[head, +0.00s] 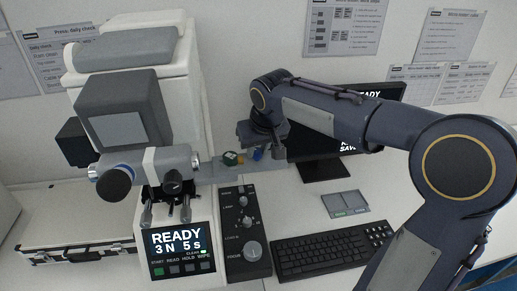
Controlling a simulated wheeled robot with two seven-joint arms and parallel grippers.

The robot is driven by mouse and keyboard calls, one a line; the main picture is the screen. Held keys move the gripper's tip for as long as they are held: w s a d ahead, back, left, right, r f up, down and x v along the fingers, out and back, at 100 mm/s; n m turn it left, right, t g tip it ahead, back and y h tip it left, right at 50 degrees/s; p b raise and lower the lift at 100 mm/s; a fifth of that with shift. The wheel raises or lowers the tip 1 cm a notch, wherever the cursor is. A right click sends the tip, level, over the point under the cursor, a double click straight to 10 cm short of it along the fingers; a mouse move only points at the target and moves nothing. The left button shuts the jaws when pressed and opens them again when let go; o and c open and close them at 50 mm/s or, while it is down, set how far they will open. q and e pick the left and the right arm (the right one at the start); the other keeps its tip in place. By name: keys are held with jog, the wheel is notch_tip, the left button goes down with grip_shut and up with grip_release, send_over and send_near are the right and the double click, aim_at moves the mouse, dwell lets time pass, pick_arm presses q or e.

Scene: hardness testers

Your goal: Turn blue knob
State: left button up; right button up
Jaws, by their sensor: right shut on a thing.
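The blue knob (257,155) shows as a small patch of blue at the grey arm or stage to the right of the hardness tester (130,90). My right gripper (262,145) reaches down from above and is shut on the blue knob. Its fingers are small in the head view and cover part of the knob, so how far the knob is turned cannot be seen. My left gripper is not in view.
A control box with dials (245,240) stands in front of the stage. A keyboard (333,249) and a small grey panel (345,204) lie to its right. A monitor (322,168) stands behind my right arm. A silver case (75,225) lies at left.

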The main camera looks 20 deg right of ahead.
jog(key=m+h, duration=0.1)
jog(key=m, duration=0.1)
jog(key=m+b, duration=0.1)
jog(key=m, duration=0.1)
jog(key=shift+a+m+h, duration=0.15)
jog(key=shift+m+h, duration=0.15)
jog(key=shift+h, duration=0.1)
jog(key=m+g+h, duration=0.1)
jog(key=m, duration=0.3)
jog(key=shift+w, duration=0.1)
jog(key=shift+m+g, duration=0.3)
jog(key=shift+g, duration=0.1)
jog(key=o, duration=1)
jog(key=shift+a, duration=0.1)
jog(key=b+v, duration=0.1)
jog(key=v, duration=0.6)
jog(key=shift+a+r, duration=0.2)
jog(key=shift+r, duration=0.1)
